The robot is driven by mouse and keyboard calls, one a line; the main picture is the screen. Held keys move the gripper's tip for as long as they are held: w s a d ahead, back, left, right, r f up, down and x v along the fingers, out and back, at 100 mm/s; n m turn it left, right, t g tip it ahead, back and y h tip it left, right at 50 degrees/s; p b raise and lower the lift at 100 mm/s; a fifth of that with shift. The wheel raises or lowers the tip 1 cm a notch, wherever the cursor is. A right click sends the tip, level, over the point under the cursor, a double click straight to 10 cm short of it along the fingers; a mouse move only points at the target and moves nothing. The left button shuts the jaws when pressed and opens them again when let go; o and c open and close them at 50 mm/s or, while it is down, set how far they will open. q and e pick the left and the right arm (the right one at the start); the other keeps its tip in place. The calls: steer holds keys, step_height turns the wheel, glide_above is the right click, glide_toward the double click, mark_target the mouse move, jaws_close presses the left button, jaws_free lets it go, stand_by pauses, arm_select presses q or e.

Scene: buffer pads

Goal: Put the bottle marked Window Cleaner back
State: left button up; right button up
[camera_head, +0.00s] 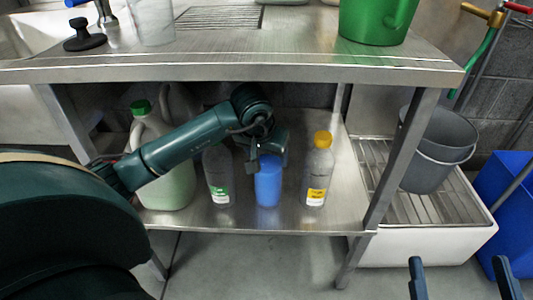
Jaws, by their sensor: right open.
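A blue bottle (268,188) stands upright on the lower steel shelf (340,215). No marking on it can be read, so I cannot tell whether it is the Window Cleaner. My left gripper (263,162) is at its top and hides its cap and neck; I cannot tell whether the fingers are closed on it. To its left stands a clear bottle (218,183) with a green label, its top partly behind my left arm. To its right stands a bottle with a yellow cap and label (317,180). My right gripper (462,270) is open and empty at the bottom right.
Large jugs (168,190), one green-capped, stand at the shelf's left. The steel table top (270,60) overhangs the shelf, with a green bucket (375,20) on it. A table leg (400,155), a grey bucket (437,150) and a blue bin (508,185) are to the right.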

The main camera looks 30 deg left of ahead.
arm_select(q)
steer(key=o, duration=0.5)
steer(key=shift+c, duration=0.2)
steer(key=shift+r+p, duration=0.3)
steer(key=shift+s+r+p, duration=0.15)
steer(key=shift+r+p, duration=0.3)
steer(key=shift+r, duration=0.15)
steer(key=shift+s+d+f, duration=0.1)
steer(key=shift+s, duration=0.65)
steer(key=s+d+p, duration=0.1)
steer(key=s+d, duration=0.1)
steer(key=s, duration=0.8)
steer(key=shift+s+d, duration=0.2)
arm_select(e)
steer(key=shift+d+f+g+h, duration=0.15)
steer(key=shift+f+g+h, duration=0.15)
steer(key=shift+f+h, duration=0.2)
arm_select(q)
steer(key=shift+f, duration=0.1)
arm_select(e)
steer(key=shift+s, duration=0.1)
